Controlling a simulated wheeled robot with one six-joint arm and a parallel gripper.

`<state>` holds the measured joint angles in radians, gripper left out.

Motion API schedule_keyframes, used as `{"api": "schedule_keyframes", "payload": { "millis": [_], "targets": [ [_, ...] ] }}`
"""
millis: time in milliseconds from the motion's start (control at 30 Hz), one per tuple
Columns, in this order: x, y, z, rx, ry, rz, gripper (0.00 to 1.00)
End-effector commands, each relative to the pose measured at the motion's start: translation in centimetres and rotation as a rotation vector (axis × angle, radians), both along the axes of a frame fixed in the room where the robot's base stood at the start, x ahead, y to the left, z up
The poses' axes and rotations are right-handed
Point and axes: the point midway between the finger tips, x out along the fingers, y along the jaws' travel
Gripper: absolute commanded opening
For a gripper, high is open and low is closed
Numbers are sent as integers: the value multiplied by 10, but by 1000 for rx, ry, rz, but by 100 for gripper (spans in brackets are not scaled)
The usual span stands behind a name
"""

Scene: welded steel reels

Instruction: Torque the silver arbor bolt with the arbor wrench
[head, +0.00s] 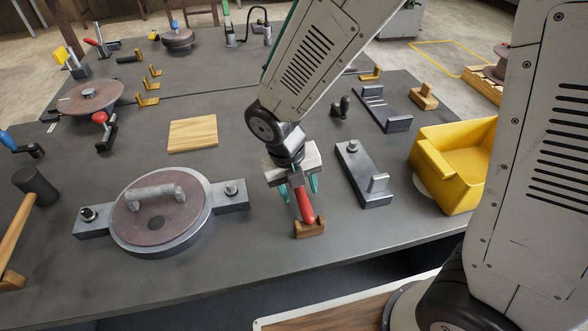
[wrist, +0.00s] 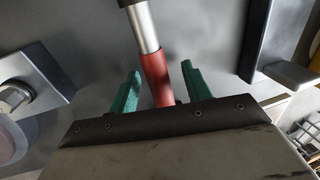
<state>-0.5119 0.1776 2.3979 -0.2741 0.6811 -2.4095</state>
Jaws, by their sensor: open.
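A wrench with a red handle (head: 306,206) and a silver shaft rests in a wooden cradle (head: 310,229) near the table's front edge. My gripper (head: 302,186) is open above it. In the wrist view, the red handle (wrist: 156,78) lies between the two green fingers (wrist: 161,72), with gaps on both sides. The head of the wrench is hidden. A silver bolt (head: 231,187) stands on the right lug of the round fixture, and a bolt (wrist: 14,98) shows at left in the wrist view. A darker bolt (head: 88,214) sits on the left lug.
The round fixture (head: 118,240) carries a brown disc with a grey handle. A steel block with a bolt (head: 362,172) and a yellow bin (head: 446,174) stand to the right. A mallet (head: 35,186) is at far left. A wooden board (head: 192,133) lies behind; bare table surrounds it.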

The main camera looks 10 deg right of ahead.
Motion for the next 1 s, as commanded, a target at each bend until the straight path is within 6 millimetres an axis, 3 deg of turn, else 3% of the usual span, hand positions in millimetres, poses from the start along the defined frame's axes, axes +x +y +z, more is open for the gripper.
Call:
{"api": "schedule_keyframes", "payload": {
  "millis": [67,200,233,467,1000],
  "targets": [
    [0,0,0,0,0,0,43],
    [0,0,0,0,0,0,4],
    [0,0,0,0,0,0,0],
    [1,0,5,1,-2,-1,0],
    [1,0,48,2,-3,0,0]
  ]
}}
